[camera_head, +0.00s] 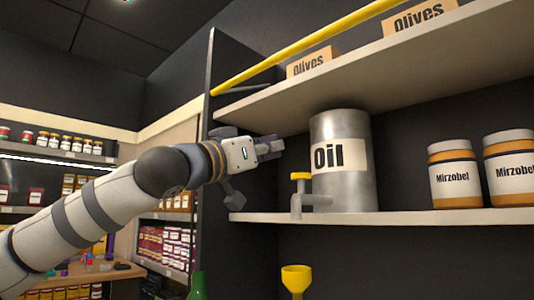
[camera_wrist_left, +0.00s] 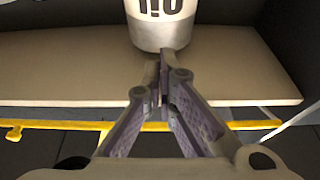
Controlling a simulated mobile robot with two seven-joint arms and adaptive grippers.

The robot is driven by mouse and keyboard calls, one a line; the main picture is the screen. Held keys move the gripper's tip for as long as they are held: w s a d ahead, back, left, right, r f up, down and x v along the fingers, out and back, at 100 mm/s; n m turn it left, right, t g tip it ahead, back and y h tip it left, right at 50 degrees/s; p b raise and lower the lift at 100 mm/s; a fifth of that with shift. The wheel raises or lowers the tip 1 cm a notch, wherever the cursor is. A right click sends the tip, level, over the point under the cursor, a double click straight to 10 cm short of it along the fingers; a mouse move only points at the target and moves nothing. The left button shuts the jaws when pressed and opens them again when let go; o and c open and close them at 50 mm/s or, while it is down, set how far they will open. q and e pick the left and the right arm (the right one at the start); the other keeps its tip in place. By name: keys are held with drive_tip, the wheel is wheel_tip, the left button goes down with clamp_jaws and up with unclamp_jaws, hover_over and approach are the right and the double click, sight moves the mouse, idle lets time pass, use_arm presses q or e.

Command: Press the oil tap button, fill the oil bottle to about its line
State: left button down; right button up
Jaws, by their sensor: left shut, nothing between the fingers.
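A grey metal oil drum (camera_head: 342,165) labelled "Oil" stands on the shelf; it shows upside down in the left wrist view (camera_wrist_left: 160,35). Its tap has a yellow button (camera_head: 300,176) on top and a grey spout (camera_head: 297,203) at the shelf's front edge. A yellow funnel (camera_head: 295,278) shows below the tap; what is under it is cut off. A green bottle top (camera_head: 197,286) shows at the bottom edge; I cannot tell whether it is the oil bottle. My left gripper (camera_head: 279,149) is shut and empty, above and left of the button, apart from it. It also shows in the left wrist view (camera_wrist_left: 164,62).
The upper shelf (camera_head: 400,62) with olives boxes (camera_head: 312,63) and a yellow rail (camera_head: 300,43) hangs above my left gripper. Mirzobel jars (camera_head: 455,178) stand right of the drum on the lower shelf (camera_head: 420,217). Stocked shelves (camera_head: 60,155) are at the far left.

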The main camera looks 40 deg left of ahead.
use_arm(q)
wheel_tip(320, 180, up, 2)
hover_over(301, 177)
drive_tip(key=s+a, duration=0.1)
drive_tip(key=s, duration=0.1)
wheel_tip(301, 177, down, 4)
drive_tip(key=shift+s+a+f+b, duration=0.1)
drive_tip(key=shift+b, duration=0.2)
use_arm(e)
drive_tip(key=shift+s+f, duration=0.4)
